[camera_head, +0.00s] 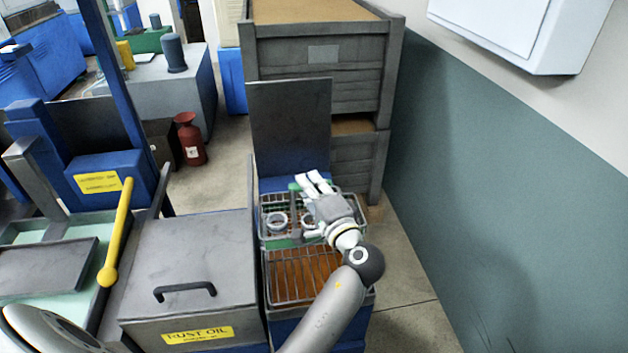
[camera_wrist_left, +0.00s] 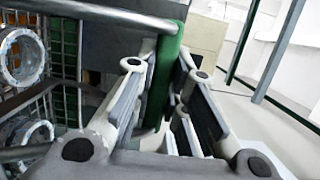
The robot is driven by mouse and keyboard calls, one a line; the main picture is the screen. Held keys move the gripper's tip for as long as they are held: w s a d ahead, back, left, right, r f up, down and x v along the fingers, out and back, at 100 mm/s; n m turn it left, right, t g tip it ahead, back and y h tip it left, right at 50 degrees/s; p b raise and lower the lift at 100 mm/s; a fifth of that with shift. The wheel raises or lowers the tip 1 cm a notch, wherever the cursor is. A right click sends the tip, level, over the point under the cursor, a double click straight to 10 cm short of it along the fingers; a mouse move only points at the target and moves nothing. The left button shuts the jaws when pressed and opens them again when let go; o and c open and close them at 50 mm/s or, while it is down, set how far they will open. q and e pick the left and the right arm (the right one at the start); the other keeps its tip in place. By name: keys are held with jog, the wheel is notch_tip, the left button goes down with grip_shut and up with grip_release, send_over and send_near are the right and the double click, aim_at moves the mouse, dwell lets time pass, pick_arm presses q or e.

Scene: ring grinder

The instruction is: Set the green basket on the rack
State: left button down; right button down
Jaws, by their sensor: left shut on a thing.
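The green basket (camera_head: 268,237) is a wire basket with a green handle and metal rings inside. It is at the back of the open tank in the head view. My left gripper (camera_head: 312,186) is shut on its green handle, which passes between the fingers in the left wrist view (camera_wrist_left: 166,72). The rack (camera_head: 300,275) is a wire grid over brown liquid, just in front of the basket. I cannot tell whether the basket touches the tank or hangs above it. My right gripper is not in view.
A grey raised lid (camera_head: 290,125) stands behind the basket. A closed rust oil box (camera_head: 190,260) with a black handle is on the left. Stacked grey crates (camera_head: 322,75) stand behind, and a green-white wall (camera_head: 480,170) is at right. A yellow lever (camera_head: 117,230) rises at left.

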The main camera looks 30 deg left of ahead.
aim_at(311, 220)
pick_arm(q)
jog(key=shift+f+b, duration=2.65)
jog(key=shift+f, duration=0.6)
jog(key=shift+f+b, duration=0.5)
jog(key=shift+f, duration=0.1)
jog(key=c, duration=1.4)
grip_release()
